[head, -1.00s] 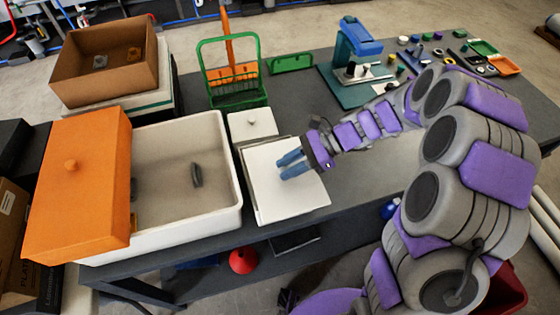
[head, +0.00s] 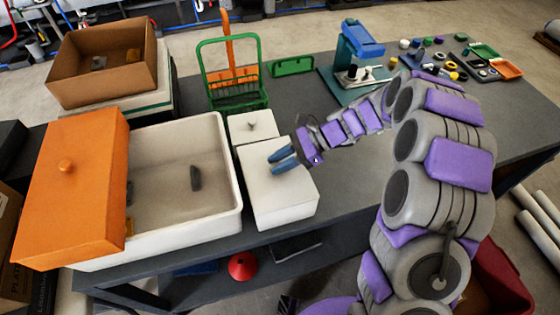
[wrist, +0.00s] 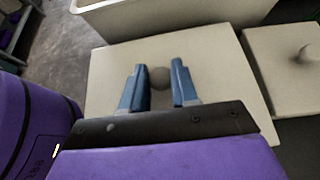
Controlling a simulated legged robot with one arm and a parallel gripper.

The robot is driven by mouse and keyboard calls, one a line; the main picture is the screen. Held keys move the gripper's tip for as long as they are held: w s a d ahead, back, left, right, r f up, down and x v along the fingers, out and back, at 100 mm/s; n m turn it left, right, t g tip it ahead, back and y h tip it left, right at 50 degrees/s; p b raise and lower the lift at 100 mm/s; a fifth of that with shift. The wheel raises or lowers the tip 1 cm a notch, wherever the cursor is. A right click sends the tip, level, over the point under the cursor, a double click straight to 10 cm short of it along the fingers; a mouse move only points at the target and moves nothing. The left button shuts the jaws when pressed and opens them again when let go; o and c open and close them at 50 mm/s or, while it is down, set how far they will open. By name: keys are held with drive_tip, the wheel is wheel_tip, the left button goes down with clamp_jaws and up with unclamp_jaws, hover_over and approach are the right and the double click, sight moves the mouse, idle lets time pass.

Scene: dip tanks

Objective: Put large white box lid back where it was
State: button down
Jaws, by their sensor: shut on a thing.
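The large white box lid (head: 270,190) lies over the large white box (head: 288,215), lined up with its edges in the head view. The lid looks level, but I cannot tell whether it is fully seated. My gripper (head: 274,163) is above the lid, with its blue fingers shut on the lid's round knob. In the wrist view my gripper (wrist: 157,86) has the grey knob (wrist: 160,76) between its fingertips, with the flat lid (wrist: 215,70) spread out below. The arm hides part of the lid's right side.
A smaller white lidded box (head: 253,127) stands right behind. A large white tank (head: 231,205) with an orange lid (head: 72,190) partly across it stands close on the left. A green basket (head: 235,95) is at the back. The grey table (head: 350,205) is clear to the right.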

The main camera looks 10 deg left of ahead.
drive_tip(key=shift+f, duration=0.1)
drive_tip(key=c, duration=0.9)
unclamp_jaws()
drive_tip(key=shift+o, duration=0.2)
drive_tip(key=p+v, duration=0.3)
drive_tip(key=v, duration=0.9)
drive_tip(key=s+d+r+n+t+h, duration=0.1)
drive_tip(key=s+d+r+n+h, duration=0.2)
drive_tip(key=s, duration=0.4)
drive_tip(key=s+d+r+n+h, duration=0.25)
drive_tip(key=s+r, duration=0.25)
drive_tip(key=s, duration=0.3)
drive_tip(key=s+d+n+t+h, duration=0.1)
drive_tip(key=s+d+n+h, duration=0.1)
drive_tip(key=s+d, duration=0.3)
drive_tip(key=s+d+n+t+h, duration=0.2)
drive_tip(key=s+d, duration=0.4)
drive_tip(key=s, duration=0.6)
drive_tip(key=shift+d+n+h, duration=0.25)
drive_tip(key=shift+n+h, duration=0.3)
drive_tip(key=shift+n, duration=0.7)
drive_tip(key=shift+s, duration=0.1)
